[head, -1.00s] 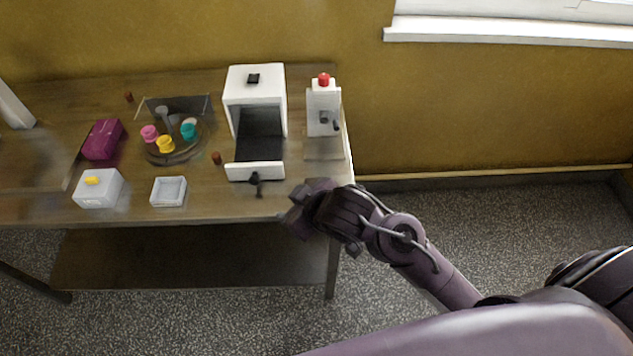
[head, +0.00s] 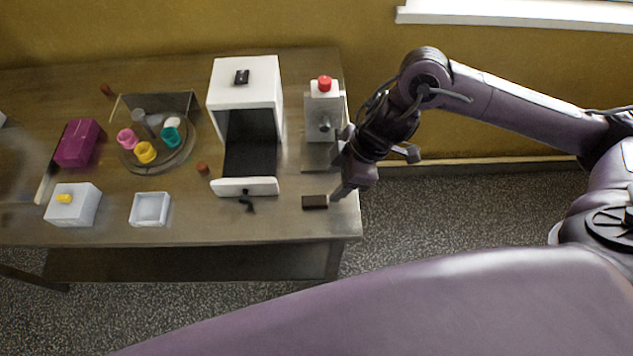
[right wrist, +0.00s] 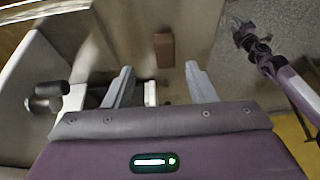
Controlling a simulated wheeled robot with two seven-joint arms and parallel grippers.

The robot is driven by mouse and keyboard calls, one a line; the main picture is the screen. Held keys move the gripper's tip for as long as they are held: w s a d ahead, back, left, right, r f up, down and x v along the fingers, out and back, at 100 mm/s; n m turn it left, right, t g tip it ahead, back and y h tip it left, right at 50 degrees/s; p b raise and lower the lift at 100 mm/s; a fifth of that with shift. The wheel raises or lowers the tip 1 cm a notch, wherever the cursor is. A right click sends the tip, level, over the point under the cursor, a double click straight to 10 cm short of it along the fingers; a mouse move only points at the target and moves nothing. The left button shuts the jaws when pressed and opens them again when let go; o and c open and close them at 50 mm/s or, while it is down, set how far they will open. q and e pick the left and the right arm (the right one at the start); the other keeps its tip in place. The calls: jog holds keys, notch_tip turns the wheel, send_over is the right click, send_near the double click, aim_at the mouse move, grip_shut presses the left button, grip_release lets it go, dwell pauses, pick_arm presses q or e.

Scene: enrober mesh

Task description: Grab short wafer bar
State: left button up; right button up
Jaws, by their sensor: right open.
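The short wafer bar, a small dark brown block (head: 315,202), lies on the table near its front right corner in the head view. It shows as a brown block (right wrist: 164,50) in the right wrist view, beyond and roughly between the fingertips. My right gripper (head: 341,168) is above the table's right edge, just behind and right of the bar. In the right wrist view its two fingers (right wrist: 160,82) are apart with nothing between them. My left gripper is out of the head view; a small purple arm end (right wrist: 245,35) in the right wrist view looks like it.
A white dispenser with a red knob (head: 324,84) stands close behind and left of my right gripper. A white open-fronted machine (head: 245,90) is farther left. A white tray (head: 150,222), coloured cups on a turntable and a purple box (head: 77,143) are at the left.

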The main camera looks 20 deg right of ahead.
aim_at(322, 200)
jog(key=shift+s+a+f, duration=0.6)
jog(key=shift+a+f, duration=0.05)
jog(key=shift+a, duration=0.1)
jog(key=shift+p+x, duration=0.55)
jog(key=shift+x, duration=0.55)
jog(key=f, duration=0.1)
jog(key=w+f, duration=0.1)
jog(key=shift+f, duration=0.3)
jog(key=shift+a+f, duration=0.2)
jog(key=shift+f, duration=0.05)
jog(key=c, duration=0.5)
pick_arm(q)
jog(key=shift+g, duration=0.3)
jog(key=s, duration=0.3)
jog(key=s+a+r, duration=0.1)
jog(key=s, duration=0.1)
jog(key=shift+s, duration=0.1)
pick_arm(e)
jog(key=c, duration=0.4)
